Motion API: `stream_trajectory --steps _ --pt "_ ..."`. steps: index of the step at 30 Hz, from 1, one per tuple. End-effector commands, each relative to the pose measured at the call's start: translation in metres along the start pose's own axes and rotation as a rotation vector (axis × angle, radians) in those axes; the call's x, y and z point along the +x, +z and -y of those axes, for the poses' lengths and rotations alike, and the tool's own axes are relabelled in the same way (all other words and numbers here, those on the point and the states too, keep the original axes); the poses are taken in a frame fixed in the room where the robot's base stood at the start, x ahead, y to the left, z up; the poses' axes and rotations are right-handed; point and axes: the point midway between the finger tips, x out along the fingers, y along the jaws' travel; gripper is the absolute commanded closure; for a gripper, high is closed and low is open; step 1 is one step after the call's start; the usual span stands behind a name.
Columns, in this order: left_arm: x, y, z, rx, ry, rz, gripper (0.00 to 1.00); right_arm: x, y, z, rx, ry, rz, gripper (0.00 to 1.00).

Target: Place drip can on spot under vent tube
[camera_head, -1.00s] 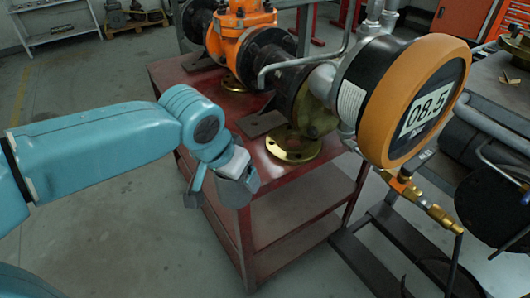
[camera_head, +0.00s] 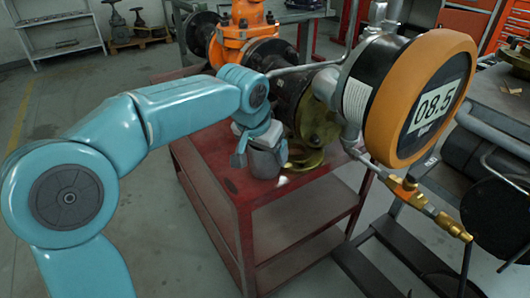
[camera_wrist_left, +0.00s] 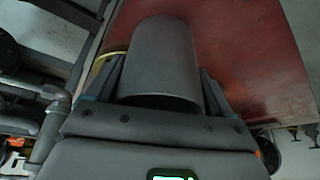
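The drip can is a plain grey cylinder (camera_head: 266,163) at the front part of the red table (camera_head: 222,178). My left gripper (camera_head: 256,150) has its fingers on both sides of the can and appears shut on it. In the left wrist view the can (camera_wrist_left: 165,58) fills the space between the two fingers (camera_wrist_left: 165,85), above the red surface. I cannot tell whether its base touches the table. A small pale patch (camera_head: 283,181) shows on the table beside the can. I cannot make out the vent tube's open end for certain. My right gripper is not in view.
An orange valve (camera_head: 240,35) and flanged pipe (camera_head: 300,100) stand on the table behind the can. A large orange-rimmed gauge (camera_head: 425,95) reading 08.5 and a brass fitting (camera_head: 425,205) hang to the right. The table's front left is bare.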

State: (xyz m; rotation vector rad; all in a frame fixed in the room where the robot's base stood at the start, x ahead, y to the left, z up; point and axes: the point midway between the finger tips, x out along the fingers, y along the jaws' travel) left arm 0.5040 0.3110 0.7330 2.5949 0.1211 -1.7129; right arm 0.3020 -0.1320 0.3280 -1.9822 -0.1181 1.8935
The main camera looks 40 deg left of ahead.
Motion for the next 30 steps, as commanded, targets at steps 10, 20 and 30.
stream_trajectory --steps 10,20,30 --pt "0.0 0.002 -0.001 0.002 0.0 0.011 0.0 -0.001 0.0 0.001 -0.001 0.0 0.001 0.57" --pt "-0.046 0.041 -0.002 0.002 0.0 0.007 0.0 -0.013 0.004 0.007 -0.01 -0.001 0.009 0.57" --pt "-0.071 0.102 -0.005 0.002 0.0 0.006 0.0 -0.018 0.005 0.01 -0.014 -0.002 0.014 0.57"
